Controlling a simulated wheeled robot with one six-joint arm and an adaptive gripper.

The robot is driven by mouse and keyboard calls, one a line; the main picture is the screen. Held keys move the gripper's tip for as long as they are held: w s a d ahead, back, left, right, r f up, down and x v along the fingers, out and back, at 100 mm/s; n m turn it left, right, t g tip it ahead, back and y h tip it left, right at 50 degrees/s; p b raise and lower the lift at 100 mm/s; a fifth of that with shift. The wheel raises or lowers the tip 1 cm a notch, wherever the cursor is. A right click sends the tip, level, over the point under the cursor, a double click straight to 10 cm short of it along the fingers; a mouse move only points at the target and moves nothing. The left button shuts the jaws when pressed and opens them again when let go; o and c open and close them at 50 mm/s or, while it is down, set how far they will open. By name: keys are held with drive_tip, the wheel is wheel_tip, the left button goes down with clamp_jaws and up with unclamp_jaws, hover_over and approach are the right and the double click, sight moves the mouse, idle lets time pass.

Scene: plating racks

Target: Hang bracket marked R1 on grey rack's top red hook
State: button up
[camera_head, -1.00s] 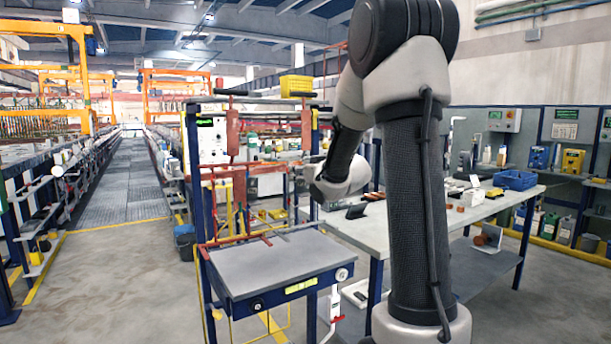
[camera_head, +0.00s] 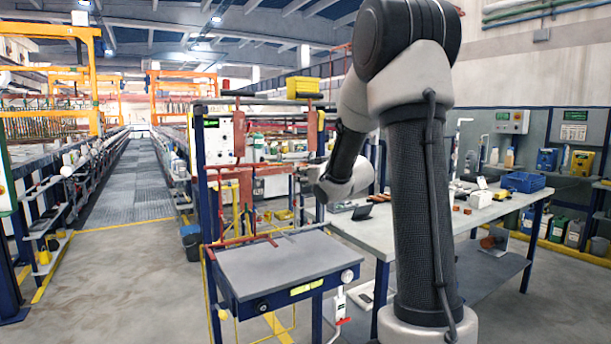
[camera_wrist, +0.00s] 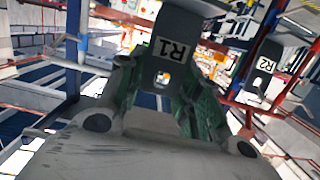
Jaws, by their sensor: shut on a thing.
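The bracket marked R1 (camera_wrist: 168,45) is a grey plate with a white label and a hole, seen upside down in the wrist view. My gripper (camera_wrist: 162,88) is shut on it between green-sided fingers. In the head view my arm hides the gripper and bracket. A similar bracket marked R2 (camera_wrist: 264,66) is apart to the right in the wrist view, by a red bar. A rack frame with blue posts and red bars (camera_head: 199,150) stands left of my arm in the head view. I cannot tell which hook is the top red one.
A grey-topped blue table (camera_head: 275,265) stands in front of the frame. A long workbench (camera_head: 440,230) with a blue bin (camera_head: 523,182) and small items is behind and right of my arm. The aisle floor (camera_head: 120,275) at the left is clear.

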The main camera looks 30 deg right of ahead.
drive_tip(key=shift+w, duration=0.1)
drive_tip(key=shift+w, duration=0.75)
drive_tip(key=shift+w+f, duration=0.15)
drive_tip(key=shift+w+f, duration=0.25)
drive_tip(key=shift+w, duration=0.15)
drive_tip(key=shift+w+a+f, duration=0.1)
drive_tip(key=shift+w+f, duration=0.1)
drive_tip(key=shift+f, duration=0.1)
idle(0.5)
